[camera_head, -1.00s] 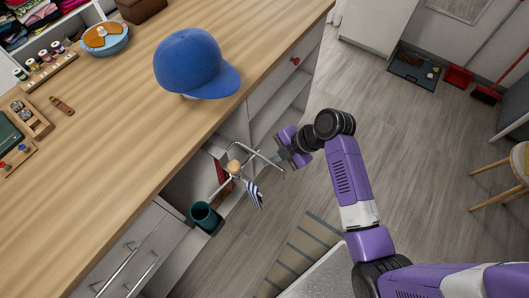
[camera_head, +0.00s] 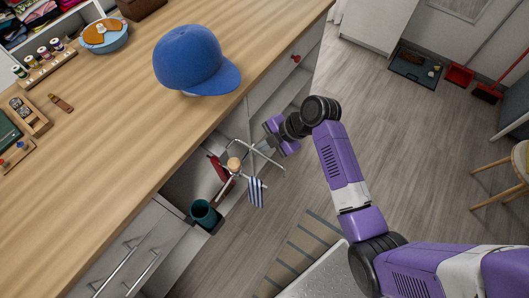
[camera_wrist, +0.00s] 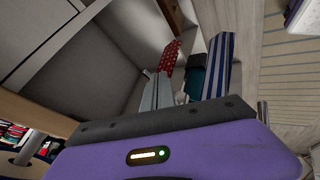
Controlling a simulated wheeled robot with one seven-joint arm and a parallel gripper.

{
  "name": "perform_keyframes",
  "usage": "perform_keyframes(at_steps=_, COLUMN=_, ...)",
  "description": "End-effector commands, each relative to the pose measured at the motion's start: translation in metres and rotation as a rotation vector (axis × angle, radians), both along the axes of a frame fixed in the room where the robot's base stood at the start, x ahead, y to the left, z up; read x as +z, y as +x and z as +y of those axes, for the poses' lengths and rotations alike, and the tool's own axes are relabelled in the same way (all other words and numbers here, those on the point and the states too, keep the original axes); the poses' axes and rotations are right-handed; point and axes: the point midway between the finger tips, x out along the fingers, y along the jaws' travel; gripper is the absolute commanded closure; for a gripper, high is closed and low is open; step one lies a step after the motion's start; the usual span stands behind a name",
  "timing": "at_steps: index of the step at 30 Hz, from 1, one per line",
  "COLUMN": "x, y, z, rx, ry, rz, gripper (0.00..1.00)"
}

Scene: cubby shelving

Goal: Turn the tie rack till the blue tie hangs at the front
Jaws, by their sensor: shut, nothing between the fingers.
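The tie rack (camera_head: 235,164) has a round wooden knob and thin metal arms, and stands at the open cubby below the counter edge. A blue-and-white striped tie (camera_head: 256,193) hangs at its lower right, on the room side. It also shows in the wrist view (camera_wrist: 219,62). A red tie (camera_head: 217,168) hangs at the left, toward the cubby; the wrist view shows white dots on it (camera_wrist: 171,58). My gripper (camera_head: 266,146) is shut and empty, beside the rack's upper right arms. In the wrist view its fingers (camera_wrist: 157,92) point toward the ties. I cannot tell whether they touch the rack.
A dark teal cup (camera_head: 204,214) stands just below the rack, close to the ties. The wooden counter (camera_head: 110,140) overhangs at the left, with a blue cap (camera_head: 192,62) near its edge. The floor (camera_head: 400,140) to the right is open.

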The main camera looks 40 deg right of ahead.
Motion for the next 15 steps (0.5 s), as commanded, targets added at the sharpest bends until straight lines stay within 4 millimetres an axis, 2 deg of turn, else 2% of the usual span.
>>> perform_keyframes(at_steps=8, x=0.002, y=-0.001, z=-0.001, rx=-0.001, ry=0.001, rz=0.0, gripper=1.0)
perform_keyframes(at_steps=15, x=0.028, y=-0.013, z=-0.017, rx=-0.004, ry=-0.002, rz=-0.003, gripper=1.0)
